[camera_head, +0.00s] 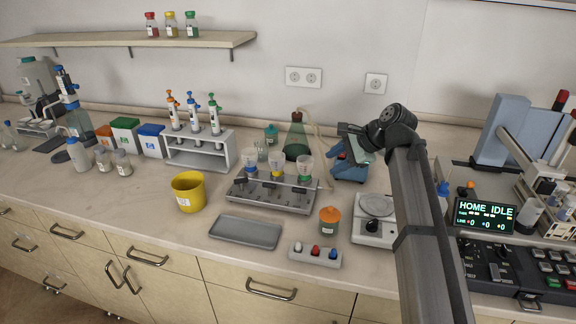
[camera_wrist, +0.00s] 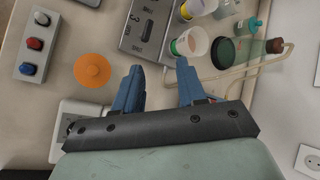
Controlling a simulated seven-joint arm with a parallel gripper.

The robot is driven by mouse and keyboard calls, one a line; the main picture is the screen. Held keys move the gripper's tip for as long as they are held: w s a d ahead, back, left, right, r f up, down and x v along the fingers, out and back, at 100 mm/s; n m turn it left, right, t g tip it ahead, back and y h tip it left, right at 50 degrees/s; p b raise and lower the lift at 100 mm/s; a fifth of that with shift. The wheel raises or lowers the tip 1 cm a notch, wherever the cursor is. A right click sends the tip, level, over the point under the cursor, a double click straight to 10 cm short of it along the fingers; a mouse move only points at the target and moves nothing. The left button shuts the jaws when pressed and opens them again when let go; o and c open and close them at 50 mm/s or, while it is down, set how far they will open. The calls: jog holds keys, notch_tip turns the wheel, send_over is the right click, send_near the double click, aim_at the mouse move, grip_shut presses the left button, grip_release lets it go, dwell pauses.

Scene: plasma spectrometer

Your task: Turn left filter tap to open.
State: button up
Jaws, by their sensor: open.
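The filter manifold (camera_head: 270,199) is a grey metal block with three clear funnels on top, ringed blue, yellow and green from left to right. The left funnel (camera_head: 250,160) has the blue ring. Small taps line the manifold's front, but the left tap's setting is too small to tell. My gripper (camera_head: 342,165) is right of the manifold, apart from it, with blue fingers. In the wrist view my gripper (camera_wrist: 157,76) is open and empty, its fingers pointing towards the manifold (camera_wrist: 138,42). Only part of the manifold shows there; the left tap cannot be made out.
An orange-lidded jar (camera_head: 330,221), a button box (camera_head: 315,255) and a grey tray (camera_head: 246,232) stand in front. A yellow bucket (camera_head: 188,191) is left, a green flask (camera_head: 297,138) with tubing behind. A balance (camera_head: 374,231) lies close to my arm.

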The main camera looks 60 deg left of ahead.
jog(key=s+a+r+n+g+h, duration=0.1)
jog(key=s+a+n, duration=0.1)
jog(key=s+a, duration=0.85)
jog(key=s+a+r+n+h, duration=0.15)
jog(key=s+a, duration=0.55)
jog(key=s, duration=0.7)
jog(key=m+t+h, duration=0.4)
jog(key=t+h, duration=0.1)
send_over(241, 179)
notch_tip(241, 179, down, 14)
jog(key=shift+r, duration=0.2)
grip_shut()
